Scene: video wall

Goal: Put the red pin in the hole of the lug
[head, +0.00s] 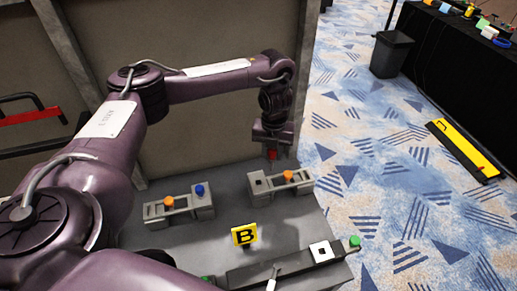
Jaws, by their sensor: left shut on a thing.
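My left gripper (272,147) points down and is shut on the red pin (272,155), whose small red end shows below the jaws. A grey lug block (278,189) stands below it on the grey table. The block has a dark spot that looks like an open hole (259,182) on its left part and an orange pin (289,175) on its right part. The red pin is above the block, apart from it. How deep the pin sits in the jaws is hidden. My right gripper is not in view.
A second grey block (180,206) with an orange and a blue pin stands to the left. A panel wall (200,130) rises behind the table.

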